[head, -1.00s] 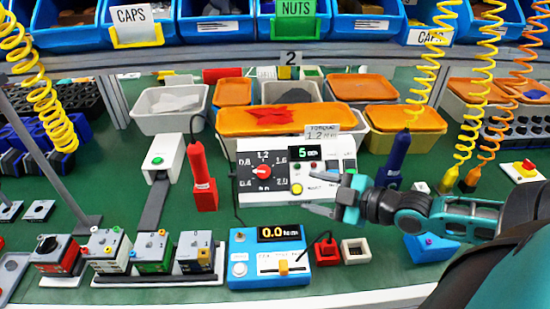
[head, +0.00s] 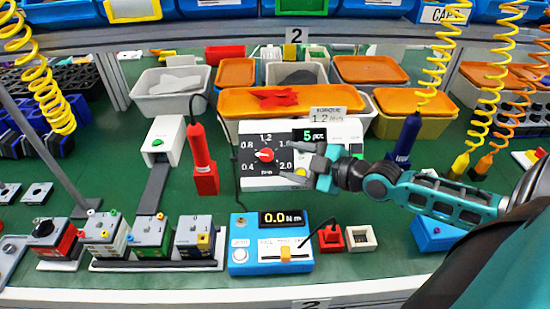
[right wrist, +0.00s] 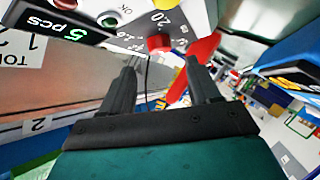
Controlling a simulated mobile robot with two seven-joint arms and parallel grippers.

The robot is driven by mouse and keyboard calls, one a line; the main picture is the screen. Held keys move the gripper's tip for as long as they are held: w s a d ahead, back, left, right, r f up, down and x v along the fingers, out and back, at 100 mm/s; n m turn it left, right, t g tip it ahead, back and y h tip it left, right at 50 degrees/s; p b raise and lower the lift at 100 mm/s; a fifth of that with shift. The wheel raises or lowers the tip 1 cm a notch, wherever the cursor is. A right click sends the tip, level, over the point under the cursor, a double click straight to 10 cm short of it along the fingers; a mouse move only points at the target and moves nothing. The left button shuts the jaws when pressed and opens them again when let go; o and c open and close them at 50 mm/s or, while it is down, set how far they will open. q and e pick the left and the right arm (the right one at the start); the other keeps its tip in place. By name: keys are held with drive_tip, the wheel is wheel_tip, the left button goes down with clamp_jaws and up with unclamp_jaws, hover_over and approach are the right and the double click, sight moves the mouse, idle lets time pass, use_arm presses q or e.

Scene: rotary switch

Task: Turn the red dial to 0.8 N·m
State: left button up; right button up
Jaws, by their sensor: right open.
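The red dial (head: 264,155) sits on the black dial face of a white control box (head: 345,140). The face is marked 0.4, 0.8, 1.2, 1.6 and 2.0; I cannot tell where the dial's pointer stands. My right gripper (head: 310,168) is open in front of the box's right part, to the right of the dial and apart from it. In the right wrist view the dial (right wrist: 159,43) shows beyond the gap between the open fingers (right wrist: 163,62), with nothing held. My left gripper is not in view.
A red screwdriver (head: 203,165) stands left of the box and a blue one (head: 405,138) right of it. A blue tester (head: 270,250) reading 0.0 N·m stands in front. Orange-lidded bins (head: 285,101) stand behind. A tag on the box reads 1.2 N·m.

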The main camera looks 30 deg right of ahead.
sight(268, 156)
drive_tip(key=x, duration=0.4)
drive_tip(key=shift+w, duration=0.15)
drive_tip(key=shift+x, duration=0.9)
drive_tip(key=shift+a, duration=0.1)
drive_tip(key=shift+c, duration=0.2)
drive_tip(key=c, duration=1)
drive_tip(key=shift+a+m+t+h+p, duration=0.15)
drive_tip(key=shift+m+t+h+p, duration=0.45)
drive_tip(key=shift+m+p, duration=0.4)
drive_tip(key=shift+a+f+m+t+h+p, duration=0.1)
drive_tip(key=shift+m+t+h+p, duration=0.4)
drive_tip(key=shift+m, duration=0.5)
drive_tip(key=shift+s+f+m+t+h, duration=0.2)
drive_tip(key=shift+m+t+h, duration=0.2)
drive_tip(key=shift+m, duration=0.2)
